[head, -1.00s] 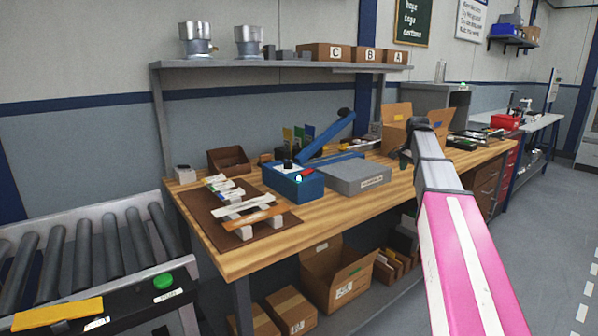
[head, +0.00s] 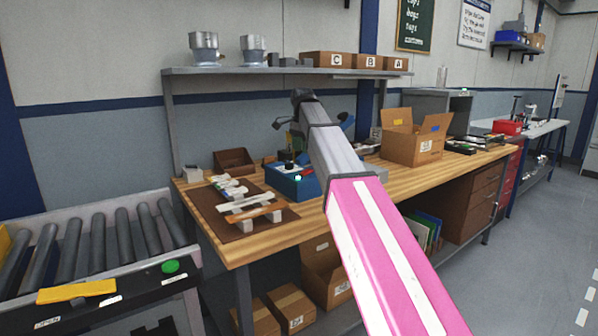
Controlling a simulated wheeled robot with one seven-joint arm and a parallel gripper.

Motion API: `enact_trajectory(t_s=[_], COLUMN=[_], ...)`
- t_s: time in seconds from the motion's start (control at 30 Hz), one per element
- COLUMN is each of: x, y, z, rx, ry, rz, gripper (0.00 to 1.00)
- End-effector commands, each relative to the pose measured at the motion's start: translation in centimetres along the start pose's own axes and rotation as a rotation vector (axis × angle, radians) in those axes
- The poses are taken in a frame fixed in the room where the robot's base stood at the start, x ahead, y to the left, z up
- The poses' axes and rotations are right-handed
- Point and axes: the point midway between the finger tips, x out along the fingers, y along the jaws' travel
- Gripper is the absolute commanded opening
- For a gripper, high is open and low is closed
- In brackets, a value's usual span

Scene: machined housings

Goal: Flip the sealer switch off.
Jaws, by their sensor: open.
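The blue sealer (head: 290,182) stands on the wooden bench, left of my arm. Its raised blue lever arm (head: 347,122) is mostly hidden behind my arm. A small red part (head: 308,171) shows on the sealer's top at the right, beside a black knob (head: 289,165); I cannot tell the switch's position. My arm reaches over the bench in front of the sealer's right side. My gripper (head: 281,123) shows only as a small dark part left of the arm's far end, above and behind the sealer's body. It is open, and apart from the sealer as far as I can see.
A brown mat (head: 222,220) with white and orange strips on blocks lies left of the sealer. An open carton (head: 414,147) stands to the right. A shelf (head: 280,72) with pots and boxes runs above the bench. A roller conveyor (head: 100,250) is at the left.

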Motion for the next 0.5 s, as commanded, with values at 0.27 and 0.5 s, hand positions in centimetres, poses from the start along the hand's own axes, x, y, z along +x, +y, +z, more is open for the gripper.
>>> enact_trajectory(t_s=[0.27,0.5], x=[5.1,8.2], y=[0.1,0.1], z=[0.0,0.0], rx=[-0.001,-0.001], ry=[0.0,0.0], rz=[0.001,0.0], gripper=[0.57,0.57])
